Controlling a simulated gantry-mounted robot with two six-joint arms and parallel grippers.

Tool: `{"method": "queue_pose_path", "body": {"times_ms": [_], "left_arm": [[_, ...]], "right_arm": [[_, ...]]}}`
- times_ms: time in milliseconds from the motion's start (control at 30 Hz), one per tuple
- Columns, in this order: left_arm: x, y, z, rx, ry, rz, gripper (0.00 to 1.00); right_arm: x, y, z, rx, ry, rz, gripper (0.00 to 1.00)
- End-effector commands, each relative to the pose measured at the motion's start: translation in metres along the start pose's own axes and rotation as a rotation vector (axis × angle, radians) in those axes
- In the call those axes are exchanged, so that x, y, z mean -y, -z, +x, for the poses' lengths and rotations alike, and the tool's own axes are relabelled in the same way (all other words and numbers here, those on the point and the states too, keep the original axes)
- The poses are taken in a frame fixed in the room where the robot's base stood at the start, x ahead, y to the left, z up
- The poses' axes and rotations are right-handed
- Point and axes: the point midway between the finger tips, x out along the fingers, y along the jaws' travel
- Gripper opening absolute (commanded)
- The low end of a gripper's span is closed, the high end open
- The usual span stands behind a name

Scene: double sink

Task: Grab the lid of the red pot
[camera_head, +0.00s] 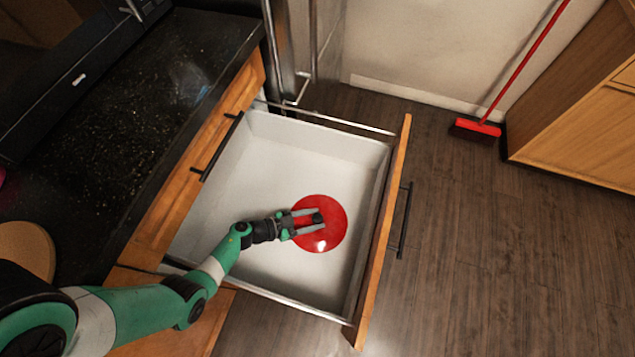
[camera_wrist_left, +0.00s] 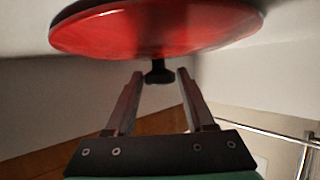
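A round red lid (camera_head: 333,233) with a black knob (camera_head: 317,217) lies in the open white drawer (camera_head: 262,160), towards its front right. In the left wrist view the lid (camera_wrist_left: 155,30) fills the top, and its dark knob (camera_wrist_left: 159,73) shows near the fingertips. My left gripper (camera_head: 317,220) reaches over the lid. In the left wrist view its fingers (camera_wrist_left: 160,76) are open, one on each side of the knob, with gaps between them and it. The red pot is not in view. My right gripper is not in view.
The drawer walls and wooden front panel (camera_head: 385,235) surround the lid. The rest of the drawer floor is empty. A dark speckled counter (camera_head: 130,110) lies left of the drawer. A red broom (camera_head: 478,127) stands by the far wall. Open floor lies to the right.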

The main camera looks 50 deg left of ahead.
Motion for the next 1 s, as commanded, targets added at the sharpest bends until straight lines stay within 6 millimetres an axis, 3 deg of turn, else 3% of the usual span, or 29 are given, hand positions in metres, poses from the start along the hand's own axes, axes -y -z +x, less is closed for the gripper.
{"method": "queue_pose_path", "body": {"times_ms": [33, 267, 300, 733, 1000], "left_arm": [[0.000, 0.000, 0.000, 0.000, 0.000, 0.000, 0.43], [0.000, 0.000, 0.000, 0.000, 0.000, 0.000, 0.02], [0.000, -0.001, 0.000, 0.001, 0.000, 0.000, 0.00], [0.000, 0.004, -0.002, -0.001, 0.000, 0.000, 0.00], [0.000, 0.046, -0.019, -0.001, 0.000, -0.001, 0.00]], "right_arm": [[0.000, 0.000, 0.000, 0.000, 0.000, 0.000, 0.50], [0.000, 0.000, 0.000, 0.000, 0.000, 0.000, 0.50], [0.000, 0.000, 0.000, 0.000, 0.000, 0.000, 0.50], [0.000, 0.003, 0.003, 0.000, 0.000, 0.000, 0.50], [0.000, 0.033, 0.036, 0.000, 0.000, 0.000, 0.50]]}}
